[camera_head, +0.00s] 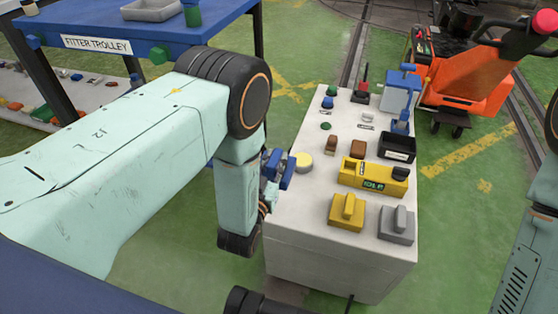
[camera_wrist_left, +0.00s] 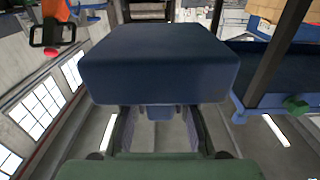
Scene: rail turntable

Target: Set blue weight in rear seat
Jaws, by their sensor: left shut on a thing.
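My left gripper (camera_head: 272,172) is at the left edge of the white bench, beside a cream round knob. It is shut on the blue weight (camera_head: 286,174), which is partly hidden by the gripper and wrist in the head view. In the left wrist view the blue weight (camera_wrist_left: 155,62) is a large dark block beyond the fingers of my left gripper (camera_wrist_left: 158,128). A narrower blue part of it sits between the fingers. I cannot make out which place on the bench is the rear seat.
The white bench (camera_head: 300,235) carries a yellow box with a display (camera_head: 373,177), a yellow block (camera_head: 347,211), a grey block (camera_head: 397,223), a black tray (camera_head: 397,147) and several small parts. A blue trolley (camera_head: 100,38) stands left, an orange cart (camera_head: 465,85) behind right.

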